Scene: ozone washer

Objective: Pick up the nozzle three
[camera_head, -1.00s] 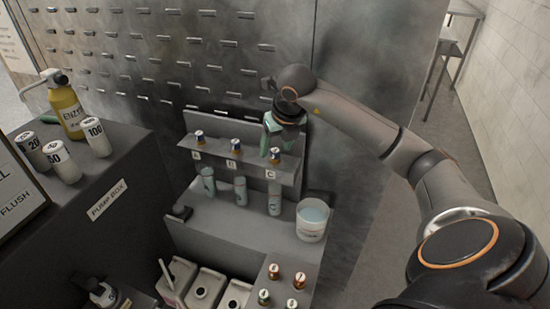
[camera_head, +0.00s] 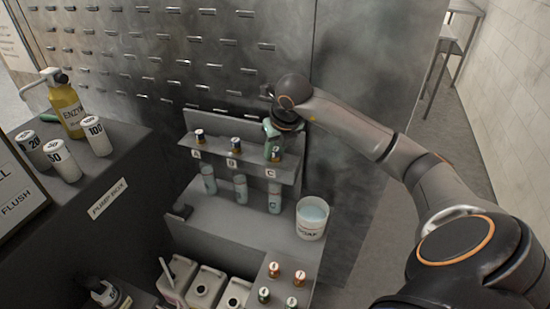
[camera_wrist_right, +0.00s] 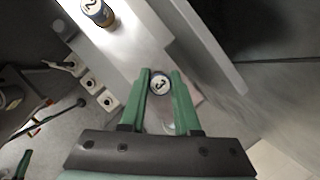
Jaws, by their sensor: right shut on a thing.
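Nozzle three (camera_wrist_right: 160,84), a small cylinder with a white top marked 3, sits between the green fingers of my right gripper (camera_wrist_right: 161,76) in the right wrist view. In the head view the right gripper (camera_head: 271,139) is at the right end of the grey shelf (camera_head: 216,155), above the C label, shut on nozzle three (camera_head: 275,155). Whether the nozzle still touches the shelf cannot be told. Nozzle two (camera_head: 236,145), orange and dark with a white top, stands in the middle of the shelf.
Another nozzle (camera_head: 199,136) stands at the shelf's left end. Several clear bottles (camera_head: 241,188) and a labelled bucket (camera_head: 312,218) stand below. Several small capped pieces (camera_head: 273,270) are in front. A slotted metal panel (camera_head: 220,60) rises close behind the shelf.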

